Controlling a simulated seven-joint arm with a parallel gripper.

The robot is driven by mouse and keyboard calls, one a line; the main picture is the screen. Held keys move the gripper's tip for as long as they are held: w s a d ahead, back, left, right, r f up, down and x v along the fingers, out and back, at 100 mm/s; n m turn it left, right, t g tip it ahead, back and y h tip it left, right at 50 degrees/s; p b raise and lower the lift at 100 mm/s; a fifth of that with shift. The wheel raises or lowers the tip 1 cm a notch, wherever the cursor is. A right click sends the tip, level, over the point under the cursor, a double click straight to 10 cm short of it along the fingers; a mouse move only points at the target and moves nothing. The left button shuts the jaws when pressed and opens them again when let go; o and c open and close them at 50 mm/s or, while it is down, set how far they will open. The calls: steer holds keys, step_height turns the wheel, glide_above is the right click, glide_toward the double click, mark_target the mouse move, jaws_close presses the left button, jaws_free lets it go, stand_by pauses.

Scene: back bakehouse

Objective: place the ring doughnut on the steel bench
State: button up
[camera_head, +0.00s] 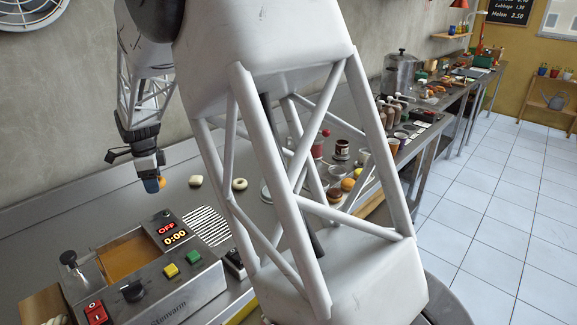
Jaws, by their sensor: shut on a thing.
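My gripper (149,174) is at the left, above the steel bench (105,215), pointing down. It is shut on a small orange-brown round thing (152,185). The jaws hide much of it, so I cannot tell whether it is a ring doughnut. A pale ring-shaped thing (239,184), which looks like a ring doughnut, lies on the bench to the right of my gripper. A cream round bun-like thing (195,181) lies between them. The gap between the held thing and the bench is hard to judge.
A fryer-like machine (190,283) with a display reading OFF and 0:00 stands in front. A slotted patch (207,226) lies beside it. Jars, including a dark one (342,148), and round baked goods crowd the bench to the right, partly behind my arm. Bare bench surrounds my gripper.

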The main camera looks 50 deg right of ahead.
step_height(320, 180, down, 8)
steer(key=shift+f, duration=0.1)
stand_by(0.6)
glide_above(151, 197)
steer(key=shift+w+f, duration=0.1)
steer(key=shift+f, duration=0.6)
stand_by(0.5)
steer(key=shift+f, duration=1.75)
steer(key=shift+f, duration=0.15)
steer(key=o, duration=0.7)
steer(key=shift+o, duration=0.2)
steer(key=shift+r, duration=0.2)
